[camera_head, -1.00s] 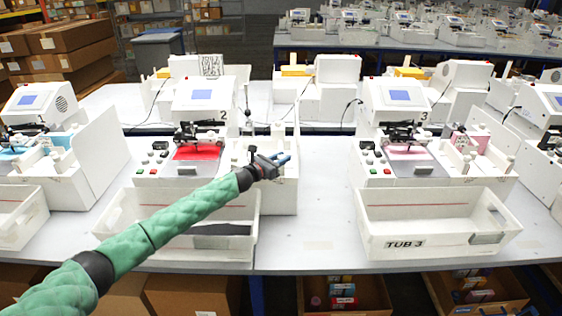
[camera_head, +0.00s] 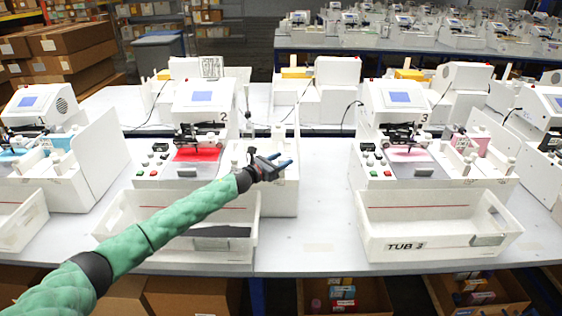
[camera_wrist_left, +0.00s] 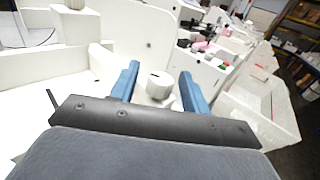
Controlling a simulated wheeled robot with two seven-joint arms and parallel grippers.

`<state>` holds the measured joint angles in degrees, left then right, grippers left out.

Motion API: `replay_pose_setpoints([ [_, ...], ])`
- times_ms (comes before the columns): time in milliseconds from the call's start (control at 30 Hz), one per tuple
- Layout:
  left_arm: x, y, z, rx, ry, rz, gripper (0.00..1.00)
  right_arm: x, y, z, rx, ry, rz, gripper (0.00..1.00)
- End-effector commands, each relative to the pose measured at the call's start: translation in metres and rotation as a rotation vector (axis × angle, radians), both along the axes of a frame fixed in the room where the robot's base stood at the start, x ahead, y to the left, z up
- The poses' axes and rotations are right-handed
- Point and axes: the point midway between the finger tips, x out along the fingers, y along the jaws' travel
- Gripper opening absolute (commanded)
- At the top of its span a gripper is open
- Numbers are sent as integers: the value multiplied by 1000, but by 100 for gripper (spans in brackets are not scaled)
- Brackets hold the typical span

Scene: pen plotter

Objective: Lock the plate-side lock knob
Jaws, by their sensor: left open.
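My left gripper (camera_head: 281,160) is open and empty at the right side of plotter 2 (camera_head: 200,120), over its white side bay. In the left wrist view its two blue fingers (camera_wrist_left: 159,70) stand apart. A small white knob with a dark slot on top (camera_wrist_left: 158,84) shows between and beyond the fingers; whether they touch it I cannot tell. Whether it is the plate-side lock knob, and its locked state, I cannot tell. In the head view the gripper and wrist cover that spot. The red plate area (camera_head: 197,154) lies left of the gripper. My right gripper is out of view.
A white side wall (camera_wrist_left: 145,35) stands close behind the knob. An empty-looking white tub (camera_head: 125,222) with a dark piece sits in front of plotter 2, under my arm. Plotter 3 (camera_head: 398,98) and TUB 3 (camera_head: 440,226) are to the right. Bare table (camera_head: 322,185) lies between.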

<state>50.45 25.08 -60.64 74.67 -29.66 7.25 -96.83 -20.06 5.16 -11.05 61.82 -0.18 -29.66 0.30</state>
Motion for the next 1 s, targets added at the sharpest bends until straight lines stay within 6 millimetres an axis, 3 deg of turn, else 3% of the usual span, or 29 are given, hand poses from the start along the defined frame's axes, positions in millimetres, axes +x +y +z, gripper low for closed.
replay_pose_setpoints([
  [100,-5,7,-2,2,-1,1,46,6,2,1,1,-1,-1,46],
  [600,-45,51,-3,1,0,0,46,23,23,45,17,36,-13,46],
  [1000,-51,57,-1,1,1,1,46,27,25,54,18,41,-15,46],
])
